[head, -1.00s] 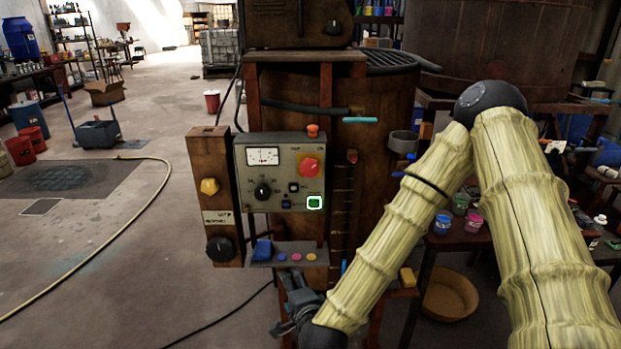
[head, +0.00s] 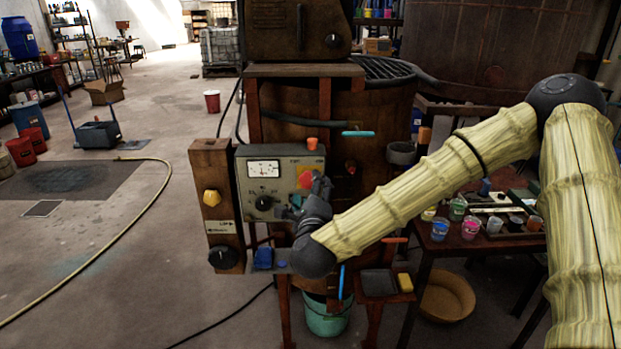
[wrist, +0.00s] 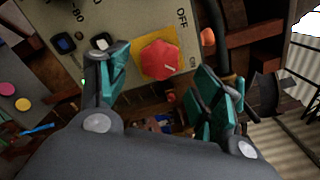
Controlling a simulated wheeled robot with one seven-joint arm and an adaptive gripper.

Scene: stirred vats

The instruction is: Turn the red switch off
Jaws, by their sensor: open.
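The red switch (wrist: 160,60) is a red knob on a yellow plate on the grey control panel (wrist: 120,20). In the wrist view it lies just beyond and between my open fingers, not visibly touched. The plate area is lettered OFF and ON, and a short white mark on the knob points toward the ON side. The gripper (wrist: 168,85) holds nothing.
A meter (head: 264,168) and a black dial (head: 264,203) are on the panel's left. A wooden post (head: 211,165) with a yellow knob stands left. Paint cups (head: 471,229) stand on the right table.

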